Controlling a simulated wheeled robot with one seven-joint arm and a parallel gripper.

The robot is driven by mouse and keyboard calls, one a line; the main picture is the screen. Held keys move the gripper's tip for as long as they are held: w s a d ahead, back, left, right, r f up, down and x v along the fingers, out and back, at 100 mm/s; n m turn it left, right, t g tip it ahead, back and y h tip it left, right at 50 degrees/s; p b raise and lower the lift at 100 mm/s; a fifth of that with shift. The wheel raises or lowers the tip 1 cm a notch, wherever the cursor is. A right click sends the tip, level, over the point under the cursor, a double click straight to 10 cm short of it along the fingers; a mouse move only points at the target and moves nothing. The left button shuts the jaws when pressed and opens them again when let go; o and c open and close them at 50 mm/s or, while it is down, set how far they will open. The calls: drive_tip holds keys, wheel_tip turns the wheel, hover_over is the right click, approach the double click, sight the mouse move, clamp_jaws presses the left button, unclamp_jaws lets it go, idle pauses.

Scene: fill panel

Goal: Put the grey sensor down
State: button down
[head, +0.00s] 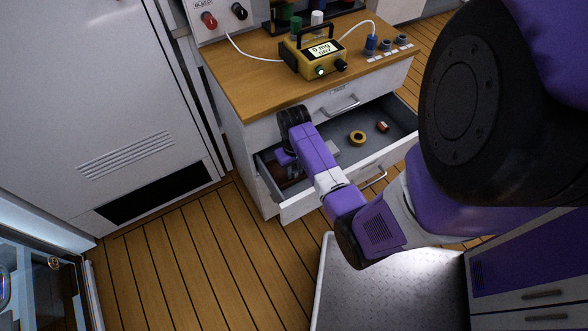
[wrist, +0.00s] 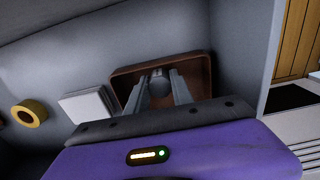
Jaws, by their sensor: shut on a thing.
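My gripper (wrist: 158,82) is inside the open drawer (head: 400,112), pointing down over a brown tray (wrist: 200,66) at the drawer's left end. Its two grey fingers are shut on the grey sensor (wrist: 159,73), a small rounded piece between the fingertips. The sensor is over the tray's inside; I cannot tell whether it touches the tray floor. In the head view, my purple wrist hides the sensor and most of the tray.
A yellow ring (head: 357,137), a pale square block (wrist: 88,104) and a small red-and-white piece (head: 382,126) lie in the drawer. A yellow meter (head: 313,55) stands on the wooden top (head: 250,85). Drawer walls stand close around my gripper.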

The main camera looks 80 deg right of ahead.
sight(294, 169)
drive_tip(key=c, duration=1.1)
unclamp_jaws()
wheel_tip(294, 169, up, 12)
drive_tip(key=shift+r+p, duration=0.15)
drive_tip(key=shift+p, duration=1.05)
